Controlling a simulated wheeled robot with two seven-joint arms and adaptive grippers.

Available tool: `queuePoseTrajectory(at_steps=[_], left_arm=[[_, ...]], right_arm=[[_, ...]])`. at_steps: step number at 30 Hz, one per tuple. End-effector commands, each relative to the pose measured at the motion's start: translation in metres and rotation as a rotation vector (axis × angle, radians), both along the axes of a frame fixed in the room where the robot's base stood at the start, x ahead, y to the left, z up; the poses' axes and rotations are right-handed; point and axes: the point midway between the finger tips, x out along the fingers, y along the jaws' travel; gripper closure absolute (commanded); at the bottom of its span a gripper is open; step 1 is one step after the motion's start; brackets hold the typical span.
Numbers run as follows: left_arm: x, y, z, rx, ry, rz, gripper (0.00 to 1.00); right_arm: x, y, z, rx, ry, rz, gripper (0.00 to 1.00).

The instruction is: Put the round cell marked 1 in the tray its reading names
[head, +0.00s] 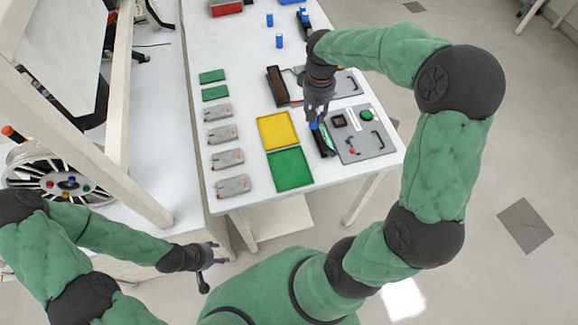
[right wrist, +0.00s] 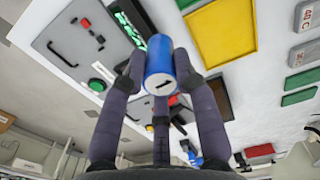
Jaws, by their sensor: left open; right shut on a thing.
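My right gripper (head: 317,112) is shut on a blue round cell (right wrist: 158,68) marked 1, whose white end faces the wrist camera. In the head view only a bit of blue shows at the fingertips. The cell is close to a black device with a bright green strip (head: 327,143); I cannot tell whether they touch. The strip also shows behind the cell in the right wrist view (right wrist: 128,28), with no figure I can read. A yellow tray (head: 278,130) and a green tray (head: 290,170) lie just left, both empty. My left gripper (head: 216,255) is open and empty, off the table's front.
A grey panel (head: 378,150) with a green button lies right of the device. Several grey boxes (head: 230,158) and two small green plates (head: 214,76) line the left. A black holder (head: 277,87) and other blue cells (head: 279,41) are farther back.

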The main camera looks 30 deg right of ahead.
Motion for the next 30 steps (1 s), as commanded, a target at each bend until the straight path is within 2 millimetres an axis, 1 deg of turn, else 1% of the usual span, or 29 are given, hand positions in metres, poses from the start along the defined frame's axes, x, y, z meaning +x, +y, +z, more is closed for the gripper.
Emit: queuePoseTrajectory(at_steps=[1, 3, 5, 7, 11, 20, 21, 24, 27, 30], left_arm=[[0.000, 0.000, 0.001, 0.000, 0.001, 0.000, 0.44], [0.000, 0.000, 0.001, 0.000, 0.001, 0.000, 0.44], [0.000, 0.000, 0.000, 0.000, 0.001, 0.000, 0.44], [0.000, 0.000, -0.001, 0.000, 0.001, 0.000, 0.44], [0.000, 0.000, -0.007, 0.000, 0.001, 0.000, 0.44], [0.000, 0.000, -0.020, 0.000, 0.000, 0.000, 0.44], [0.000, 0.000, -0.023, 0.000, 0.000, 0.000, 0.44], [0.000, 0.000, -0.027, 0.000, 0.000, 0.000, 0.44], [0.000, 0.000, -0.029, 0.000, 0.000, 0.000, 0.44], [0.000, 0.000, -0.030, 0.000, 0.000, 0.000, 0.44]], right_arm=[[-0.005, -0.013, 0.005, -0.001, 0.000, -0.018, 1.00], [-0.010, -0.023, 0.009, -0.001, -0.001, -0.029, 1.00], [-0.013, -0.027, 0.011, -0.002, -0.001, -0.035, 1.00], [-0.016, -0.024, 0.009, -0.002, -0.001, -0.035, 1.00], [-0.019, -0.001, -0.002, -0.002, 0.001, -0.031, 1.00], [-0.029, 0.062, -0.031, -0.003, 0.001, -0.029, 1.00], [-0.030, 0.067, -0.039, -0.003, 0.003, -0.031, 1.00], [-0.032, 0.079, -0.054, -0.002, 0.002, -0.033, 1.00], [-0.032, 0.086, -0.063, -0.003, 0.001, -0.034, 1.00], [-0.033, 0.090, -0.067, -0.003, 0.000, -0.036, 1.00]])
